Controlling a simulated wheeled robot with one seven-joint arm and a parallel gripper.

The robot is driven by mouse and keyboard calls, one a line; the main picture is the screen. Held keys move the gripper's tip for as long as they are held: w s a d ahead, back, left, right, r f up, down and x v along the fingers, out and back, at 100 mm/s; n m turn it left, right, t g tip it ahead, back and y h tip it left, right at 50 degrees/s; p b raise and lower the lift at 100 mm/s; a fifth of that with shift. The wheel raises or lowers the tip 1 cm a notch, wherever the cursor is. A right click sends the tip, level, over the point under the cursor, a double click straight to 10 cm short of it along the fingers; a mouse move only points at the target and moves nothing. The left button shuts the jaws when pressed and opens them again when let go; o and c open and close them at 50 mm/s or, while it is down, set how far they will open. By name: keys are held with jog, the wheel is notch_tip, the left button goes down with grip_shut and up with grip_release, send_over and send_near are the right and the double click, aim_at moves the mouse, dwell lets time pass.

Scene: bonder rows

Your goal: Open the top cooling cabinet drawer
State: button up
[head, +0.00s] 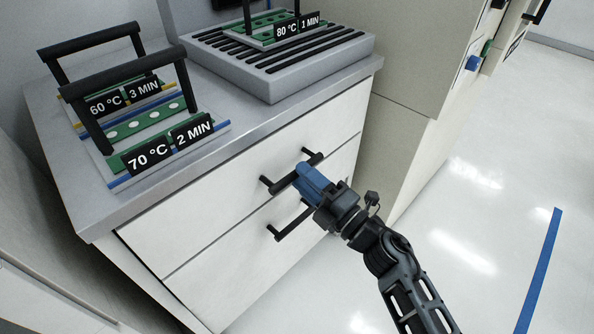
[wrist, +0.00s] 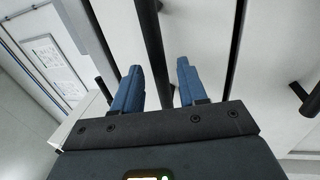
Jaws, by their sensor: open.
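The cooling cabinet has a white top drawer (head: 215,205) with a black bar handle (head: 283,183), and the drawer front looks flush and closed. A second drawer below has its own black handle (head: 291,222). My gripper (head: 303,173) is at the top drawer's handle, its blue fingers pointing at the drawer front. In the wrist view the fingers (wrist: 158,80) are open and apart, with a black handle bar (wrist: 152,45) running between them. Whether either finger touches the bar cannot be told. The fingers hide part of the handle in the head view.
Labelled carriers, 70 °C (head: 165,147) and 60 °C (head: 105,104), stand on the cabinet top. An 80 °C carrier (head: 262,30) stands on a slatted grey block (head: 285,85). A beige cabinet (head: 405,140) adjoins on the right. The floor (head: 470,200) in front is clear.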

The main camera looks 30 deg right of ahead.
jog(key=shift+x, duration=1.35)
jog(key=shift+c, duration=0.2)
grip_shut()
